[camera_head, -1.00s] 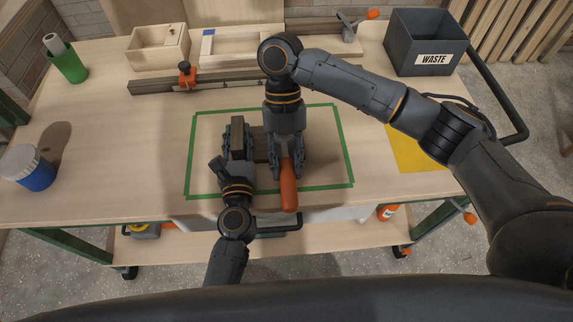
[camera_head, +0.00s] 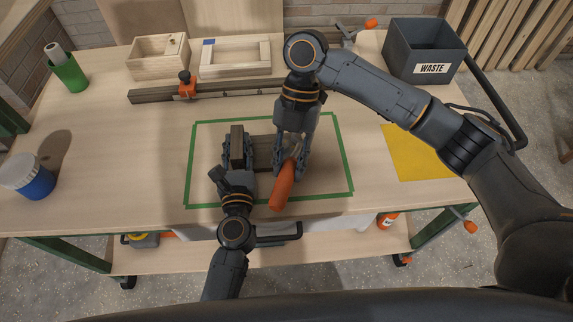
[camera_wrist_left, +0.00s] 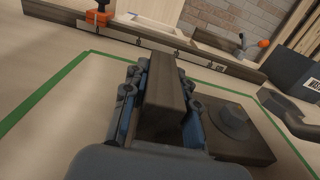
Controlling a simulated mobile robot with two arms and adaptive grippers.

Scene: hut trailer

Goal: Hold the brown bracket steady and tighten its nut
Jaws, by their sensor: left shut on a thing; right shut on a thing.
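The brown bracket (camera_head: 237,143) is inside the green tape outline on the bench. Its upright part stands between the fingers of my left gripper (camera_head: 238,157), which is shut on it. In the left wrist view, the bracket's upright block (camera_wrist_left: 166,85) is between the fingers, and its flat base reaches right with a round dark nut (camera_wrist_left: 233,122) on top. My right gripper (camera_head: 290,158) is shut on a tool with an orange handle (camera_head: 282,188), right of the bracket. The handle tilts toward the lower left. The tool's working end and its contact with the nut are hidden.
A dark waste bin (camera_head: 425,50) stands at the back right, near a yellow sheet (camera_head: 415,155). A rail with an orange clamp (camera_head: 187,88) lies behind the tape outline. A blue jar (camera_head: 30,178) and a green cup (camera_head: 68,74) are at the left.

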